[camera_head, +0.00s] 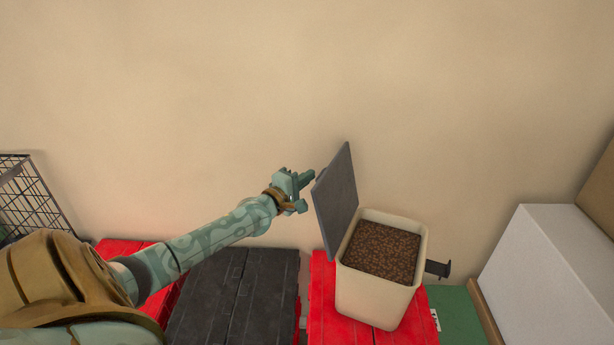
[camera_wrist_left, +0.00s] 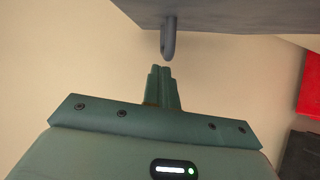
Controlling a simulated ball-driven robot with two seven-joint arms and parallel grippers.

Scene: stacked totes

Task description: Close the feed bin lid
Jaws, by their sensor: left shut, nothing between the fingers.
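The feed bin (camera_head: 375,297) is cream-coloured and full of brown pellets (camera_head: 383,250). It stands on a red tote. Its grey lid (camera_head: 338,196) is open and stands up at the bin's left side, leaning a little left. My left gripper (camera_head: 308,178) is shut and empty, just left of the lid's upper part. In the left wrist view the shut fingers (camera_wrist_left: 162,72) point at a grey loop (camera_wrist_left: 168,40) below a grey panel (camera_wrist_left: 225,14), with a small gap showing between them. My right gripper is not in view.
Red totes (camera_head: 325,320) and a black tote (camera_head: 235,295) form the surface below. A dark bracket (camera_head: 438,269) sticks out at the bin's right. A white box (camera_head: 545,270) stands at the right, a wire basket (camera_head: 30,195) at the left. A plain wall is behind.

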